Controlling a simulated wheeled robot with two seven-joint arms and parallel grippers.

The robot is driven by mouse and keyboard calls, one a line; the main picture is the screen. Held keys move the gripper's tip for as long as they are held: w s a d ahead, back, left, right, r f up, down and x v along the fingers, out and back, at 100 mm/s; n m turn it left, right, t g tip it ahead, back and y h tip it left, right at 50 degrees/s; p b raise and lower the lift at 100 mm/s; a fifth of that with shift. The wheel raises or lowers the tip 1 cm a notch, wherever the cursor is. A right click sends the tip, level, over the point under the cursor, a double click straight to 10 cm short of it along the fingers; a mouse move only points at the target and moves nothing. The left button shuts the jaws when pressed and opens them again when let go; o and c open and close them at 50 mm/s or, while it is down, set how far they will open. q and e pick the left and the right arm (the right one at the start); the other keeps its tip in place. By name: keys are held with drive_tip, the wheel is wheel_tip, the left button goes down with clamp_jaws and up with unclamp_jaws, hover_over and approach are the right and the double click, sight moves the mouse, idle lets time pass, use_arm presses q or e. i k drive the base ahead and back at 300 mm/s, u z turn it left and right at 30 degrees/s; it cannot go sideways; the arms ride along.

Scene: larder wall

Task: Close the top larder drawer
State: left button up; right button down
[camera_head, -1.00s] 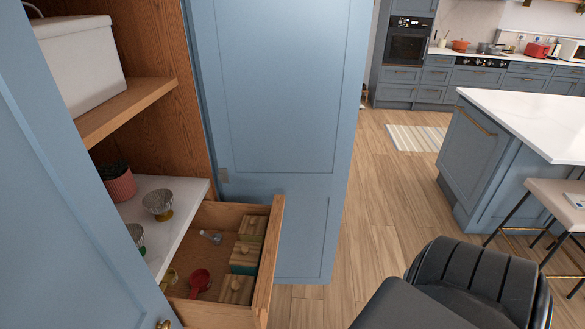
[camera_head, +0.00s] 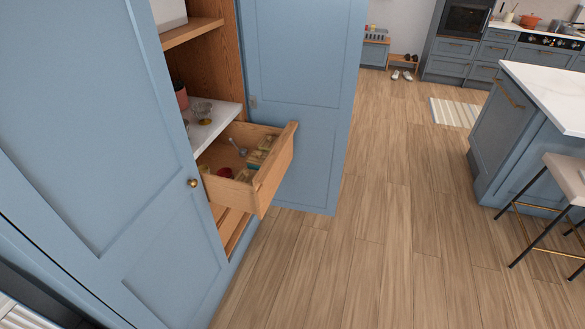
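The top larder drawer (camera_head: 285,165) is pulled out of the larder, in the left middle of the head view. Its wooden front faces right. Several small items lie inside, among them wooden-lidded boxes (camera_head: 256,160), a red item (camera_head: 225,172) and a grey utensil (camera_head: 238,147). A lower wooden drawer or shelf edge (camera_head: 236,232) shows beneath it. Neither of my grippers is in view.
A blue larder door (camera_head: 110,130) with a brass knob (camera_head: 193,182) stands in front at the left, and another blue door (camera_head: 305,90) stands behind the drawer. Wooden floor (camera_head: 370,240) is clear to the right. An island (camera_head: 520,135) and a stool (camera_head: 560,175) stand at the right.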

sight(256, 199)
drive_tip(key=z, duration=0.45)
drive_tip(key=i, duration=1.4)
drive_tip(key=u, duration=3)
drive_tip(key=k, duration=0.9)
drive_tip(key=z, duration=1)
drive_tip(key=i, duration=0.5)
drive_tip(key=u, duration=0.05)
